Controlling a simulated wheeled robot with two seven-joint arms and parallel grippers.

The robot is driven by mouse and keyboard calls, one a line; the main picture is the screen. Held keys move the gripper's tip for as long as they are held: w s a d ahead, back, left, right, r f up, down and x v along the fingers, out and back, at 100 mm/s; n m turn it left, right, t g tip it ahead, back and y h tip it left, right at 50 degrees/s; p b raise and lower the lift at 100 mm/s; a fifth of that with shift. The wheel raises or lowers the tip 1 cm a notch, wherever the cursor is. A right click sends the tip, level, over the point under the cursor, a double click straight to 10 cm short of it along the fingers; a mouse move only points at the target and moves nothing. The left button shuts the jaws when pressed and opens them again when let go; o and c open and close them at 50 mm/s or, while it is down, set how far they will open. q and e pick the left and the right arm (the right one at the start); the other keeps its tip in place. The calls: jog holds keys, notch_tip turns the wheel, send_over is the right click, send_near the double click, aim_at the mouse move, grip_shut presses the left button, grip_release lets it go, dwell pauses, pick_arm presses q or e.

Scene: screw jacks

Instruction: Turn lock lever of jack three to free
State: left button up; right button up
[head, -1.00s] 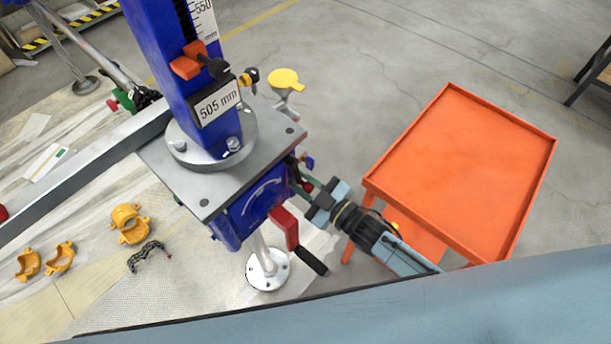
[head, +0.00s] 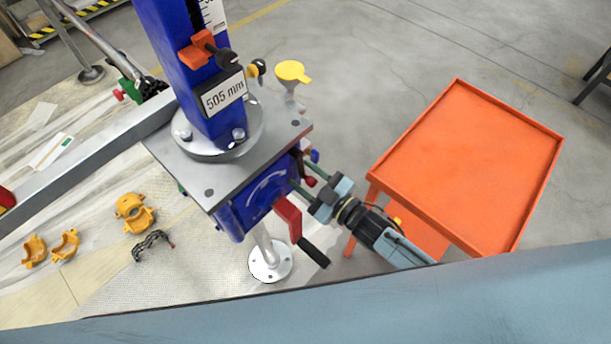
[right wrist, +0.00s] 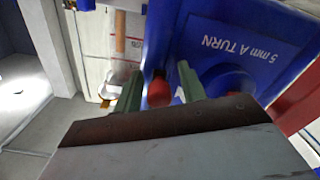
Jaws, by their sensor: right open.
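The jack has a blue column with a 505 mm label (head: 225,93), standing on a grey plate above a blue gear housing (head: 252,202). No jack number is readable. A small red-tipped lever (head: 310,181) sticks out at the housing's right side, likely the lock lever. My right gripper (head: 306,180) is at that side, its green fingers partly hidden by the housing and its own body. In the right wrist view, the fingers (right wrist: 160,80) are apart, with the red tip (right wrist: 158,93) showing between them. I cannot tell whether they touch it. My left gripper is out of view.
A red crank with a black grip (head: 313,252) hangs just left of and below my right gripper. An orange tray table (head: 470,165) stands close on the right. A yellow-capped post (head: 291,72) rises behind the jack. Yellow clamps (head: 130,207) lie on the left mat.

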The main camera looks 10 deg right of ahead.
jog(key=v, duration=1.3)
jog(key=shift+s, duration=0.15)
jog(key=shift+d, duration=0.1)
